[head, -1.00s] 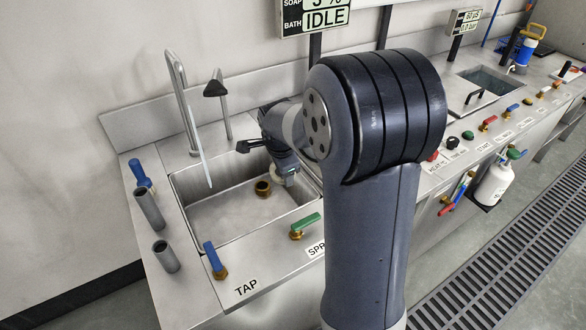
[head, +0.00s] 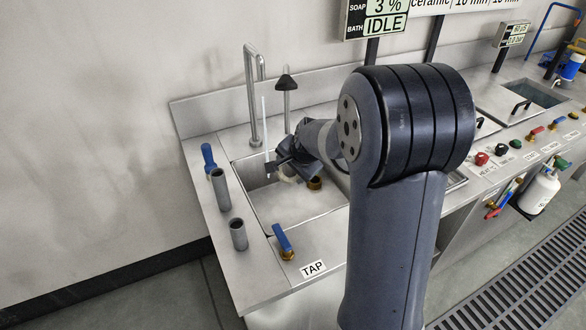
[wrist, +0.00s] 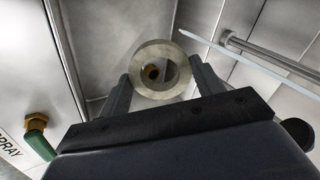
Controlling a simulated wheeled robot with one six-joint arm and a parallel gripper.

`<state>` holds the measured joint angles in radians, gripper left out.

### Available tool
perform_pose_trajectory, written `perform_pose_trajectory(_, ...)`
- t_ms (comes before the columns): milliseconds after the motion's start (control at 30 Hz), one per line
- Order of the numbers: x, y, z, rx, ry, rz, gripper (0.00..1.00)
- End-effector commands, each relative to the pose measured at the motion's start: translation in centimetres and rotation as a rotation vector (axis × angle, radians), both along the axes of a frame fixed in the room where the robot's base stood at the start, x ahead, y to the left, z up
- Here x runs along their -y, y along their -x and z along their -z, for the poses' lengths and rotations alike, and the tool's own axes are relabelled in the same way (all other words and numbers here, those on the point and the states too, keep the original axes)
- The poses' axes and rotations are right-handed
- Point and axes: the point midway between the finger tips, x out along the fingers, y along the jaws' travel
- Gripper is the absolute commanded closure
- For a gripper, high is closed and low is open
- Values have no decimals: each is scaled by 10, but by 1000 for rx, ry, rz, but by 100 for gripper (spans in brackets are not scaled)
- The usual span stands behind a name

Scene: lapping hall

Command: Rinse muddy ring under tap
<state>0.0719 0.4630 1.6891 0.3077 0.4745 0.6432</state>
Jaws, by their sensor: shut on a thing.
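My gripper (wrist: 160,92) is shut on a pale grey-beige ring (wrist: 138,68), gripped by its outer sides between the two fingers. Mud on it is hard to make out. In the head view the gripper (head: 284,168) is low over the sink (head: 290,208), and the ring (head: 288,178) is small and partly hidden. The tap (head: 251,95) is a bent grey pipe at the back. A thin pale water stream (head: 264,125) comes down from it close to the gripper. In the wrist view the stream (wrist: 250,57) passes right of the ring, apart from it. The blue tap lever (head: 283,240) is at the front.
A dark cone-topped pipe (head: 286,85) stands behind. The green spray lever (wrist: 40,145) shows at lower left.

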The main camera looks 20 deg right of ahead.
Motion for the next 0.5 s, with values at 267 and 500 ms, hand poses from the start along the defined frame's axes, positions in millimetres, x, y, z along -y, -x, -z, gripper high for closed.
perform_pose_trajectory(267,-3,-14,16,1,0,-1,70)
perform_pose_trajectory(500,-6,-31,32,2,-1,-1,70)
